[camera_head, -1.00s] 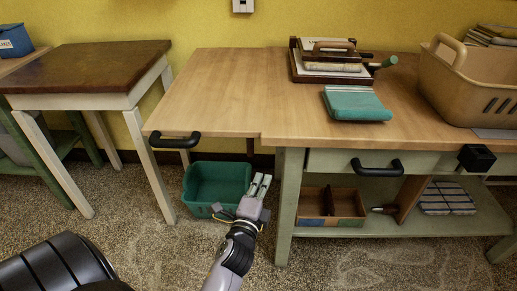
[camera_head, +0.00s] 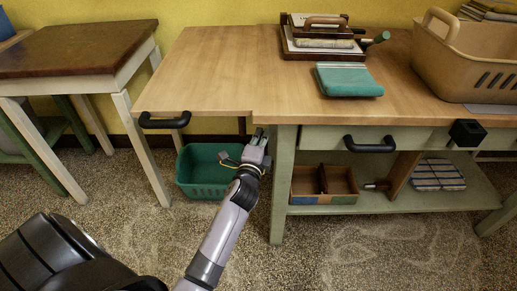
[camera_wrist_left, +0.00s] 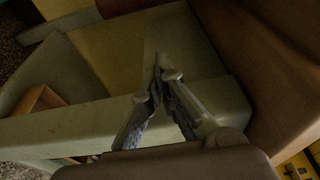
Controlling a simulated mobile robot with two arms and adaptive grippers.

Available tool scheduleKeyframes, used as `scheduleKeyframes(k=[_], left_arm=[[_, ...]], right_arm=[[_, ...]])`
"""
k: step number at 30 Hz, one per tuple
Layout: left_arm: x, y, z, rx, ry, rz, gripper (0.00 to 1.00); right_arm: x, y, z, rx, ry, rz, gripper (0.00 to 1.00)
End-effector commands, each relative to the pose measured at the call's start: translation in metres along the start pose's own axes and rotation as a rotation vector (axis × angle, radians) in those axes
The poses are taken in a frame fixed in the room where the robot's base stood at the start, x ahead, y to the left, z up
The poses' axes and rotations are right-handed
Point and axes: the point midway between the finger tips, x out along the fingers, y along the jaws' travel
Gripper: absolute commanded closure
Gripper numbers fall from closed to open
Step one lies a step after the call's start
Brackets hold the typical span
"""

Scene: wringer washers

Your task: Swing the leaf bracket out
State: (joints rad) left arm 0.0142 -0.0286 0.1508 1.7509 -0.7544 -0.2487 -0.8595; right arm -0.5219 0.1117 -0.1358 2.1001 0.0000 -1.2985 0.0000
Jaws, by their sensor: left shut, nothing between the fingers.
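The wooden table leaf (camera_head: 200,75) is raised level with the worktop, with a black handle (camera_head: 164,121) on its front edge. A narrow dark upright piece (camera_head: 242,125) shows beneath the leaf; it may be part of the leaf bracket, which is mostly hidden. My left gripper (camera_head: 259,136) is shut and empty, under the leaf's front edge beside the bench's left leg. In the left wrist view its fingertips (camera_wrist_left: 160,62) meet above a pale green frame member (camera_wrist_left: 60,130), with a brown surface (camera_wrist_left: 285,70) at right. I cannot tell whether they touch anything. My right gripper is out of view.
A green basket (camera_head: 203,177) stands on the floor behind my left gripper. The green bench leg (camera_head: 283,190) is close on its right. A separate dark-topped table (camera_head: 75,48) stands at left. A divided box (camera_head: 322,185) sits on the lower shelf.

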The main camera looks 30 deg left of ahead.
Motion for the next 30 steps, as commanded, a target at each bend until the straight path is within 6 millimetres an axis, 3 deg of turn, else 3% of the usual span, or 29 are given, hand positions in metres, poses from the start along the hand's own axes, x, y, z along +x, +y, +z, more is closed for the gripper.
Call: scheduleKeyframes(k=[1,3,9,25,30], left_arm=[[0.000,0.000,0.013,0.009,-0.004,0.002,1.00],[0.002,0.001,0.022,0.008,-0.003,0.002,1.00],[0.005,0.001,0.035,0.004,-0.001,0.002,1.00],[0.005,0.000,0.038,0.006,0.011,0.002,1.00],[0.004,0.000,0.042,0.008,0.039,0.003,1.00]], right_arm=[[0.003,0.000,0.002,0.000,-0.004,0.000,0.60],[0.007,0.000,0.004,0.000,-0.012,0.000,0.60],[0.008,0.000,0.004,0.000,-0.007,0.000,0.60],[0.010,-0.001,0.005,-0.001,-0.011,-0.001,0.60],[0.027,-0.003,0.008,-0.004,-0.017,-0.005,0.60]])
